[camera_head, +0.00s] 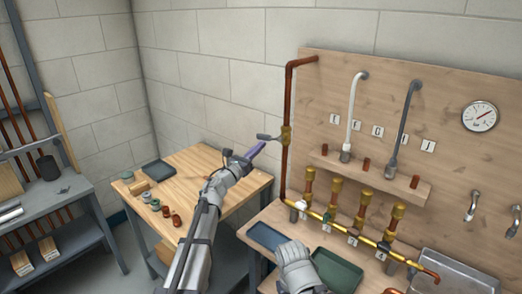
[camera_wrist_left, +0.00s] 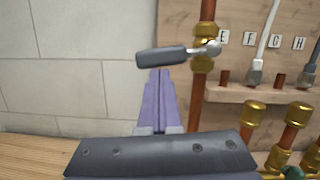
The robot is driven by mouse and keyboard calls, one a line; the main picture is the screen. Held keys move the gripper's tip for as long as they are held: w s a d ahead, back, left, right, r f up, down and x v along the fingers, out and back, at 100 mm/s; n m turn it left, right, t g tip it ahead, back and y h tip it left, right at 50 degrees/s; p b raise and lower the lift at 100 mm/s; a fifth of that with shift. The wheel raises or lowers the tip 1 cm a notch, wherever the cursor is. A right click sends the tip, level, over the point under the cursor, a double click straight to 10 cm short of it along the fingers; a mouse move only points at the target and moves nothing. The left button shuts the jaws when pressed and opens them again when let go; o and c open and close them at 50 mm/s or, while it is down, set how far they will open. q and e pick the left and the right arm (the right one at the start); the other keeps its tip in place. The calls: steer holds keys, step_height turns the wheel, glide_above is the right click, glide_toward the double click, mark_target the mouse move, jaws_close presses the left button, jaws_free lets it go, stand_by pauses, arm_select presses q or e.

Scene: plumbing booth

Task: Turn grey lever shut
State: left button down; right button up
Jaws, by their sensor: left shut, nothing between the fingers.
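The grey lever (camera_head: 266,137) sticks out to the left from a brass valve (camera_head: 286,136) on the upright copper pipe at the board's left edge. In the left wrist view the lever (camera_wrist_left: 165,56) lies nearly level, across the pipe, just beyond the fingertips. My left gripper (camera_head: 257,149) has purple fingers that are shut with nothing between them. They point up at the lever from just below it; whether they touch it I cannot tell. A grey part of my right arm shows at the bottom middle of the head view; its fingers are hidden.
A wooden table (camera_head: 190,165) with small fittings and a dark tray (camera_head: 158,172) stands below my left arm. On the board are a brass manifold (camera_head: 345,231), white and grey hoses and a gauge (camera_head: 480,117). A green tray (camera_head: 337,270) lies in front.

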arm_select(q)
steer(key=shift+w+a+r, duration=0.15)
steer(key=shift+a+r, duration=0.05)
steer(key=shift+r, duration=0.2)
steer(key=shift+r+p, duration=0.1)
steer(key=shift+p, duration=0.25)
stand_by(0.3)
steer(key=s+a+f+b, duration=0.5)
steer(key=s+f+b, duration=0.1)
steer(key=s, duration=0.2)
steer(key=shift+a+f, duration=0.2)
steer(key=shift+a, duration=0.05)
stand_by(0.3)
